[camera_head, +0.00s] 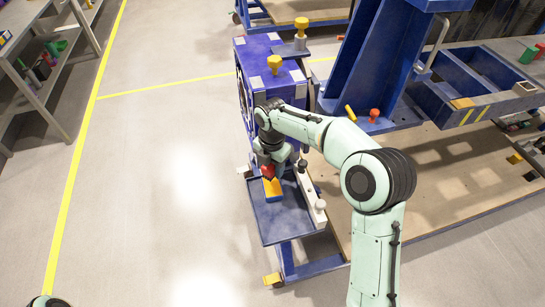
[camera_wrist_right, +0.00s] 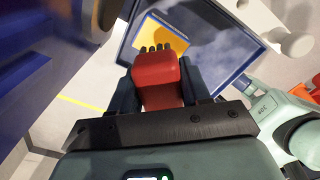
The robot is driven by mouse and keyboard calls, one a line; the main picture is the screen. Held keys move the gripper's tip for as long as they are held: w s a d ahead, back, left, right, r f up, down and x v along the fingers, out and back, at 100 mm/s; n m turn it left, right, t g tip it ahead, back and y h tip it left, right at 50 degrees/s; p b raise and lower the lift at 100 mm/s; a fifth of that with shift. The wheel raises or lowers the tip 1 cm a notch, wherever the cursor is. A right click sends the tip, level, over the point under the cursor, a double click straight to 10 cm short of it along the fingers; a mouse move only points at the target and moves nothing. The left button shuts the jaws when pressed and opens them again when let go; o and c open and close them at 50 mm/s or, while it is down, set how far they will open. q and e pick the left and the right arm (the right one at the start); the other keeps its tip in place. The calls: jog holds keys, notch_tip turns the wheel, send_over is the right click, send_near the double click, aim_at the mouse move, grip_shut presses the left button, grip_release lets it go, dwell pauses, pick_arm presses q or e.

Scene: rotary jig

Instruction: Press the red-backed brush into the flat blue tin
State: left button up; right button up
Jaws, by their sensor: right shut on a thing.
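My right gripper (camera_head: 269,165) points down over a shallow blue tray (camera_head: 284,222) beside the blue jig. It is shut on the red-backed brush (camera_wrist_right: 158,84), which has a red body and short dark bristles at its far end. The brush also shows as a small red patch in the head view (camera_head: 268,170). My left gripper is not in view.
A white bar with knobs (camera_head: 313,195) runs along the tray's right side. The blue jig box (camera_head: 262,75) with yellow knobs stands behind the gripper. A large blue frame (camera_head: 375,55) rises at the right. The floor left of the tray is clear.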

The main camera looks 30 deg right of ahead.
aim_at(272, 186)
jog(key=shift+s+f+b, duration=0.15)
jog(key=shift+f+b, duration=0.45)
jog(key=shift+f, duration=0.2)
notch_tip(272, 186, down, 4)
jog(key=b, duration=0.3)
jog(key=shift+f, duration=0.1)
pick_arm(q)
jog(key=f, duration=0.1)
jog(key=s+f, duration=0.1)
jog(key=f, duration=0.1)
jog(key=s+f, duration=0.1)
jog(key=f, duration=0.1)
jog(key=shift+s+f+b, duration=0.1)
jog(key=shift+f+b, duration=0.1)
jog(key=shift+b, duration=0.15)
pick_arm(e)
jog(key=shift+f, duration=0.55)
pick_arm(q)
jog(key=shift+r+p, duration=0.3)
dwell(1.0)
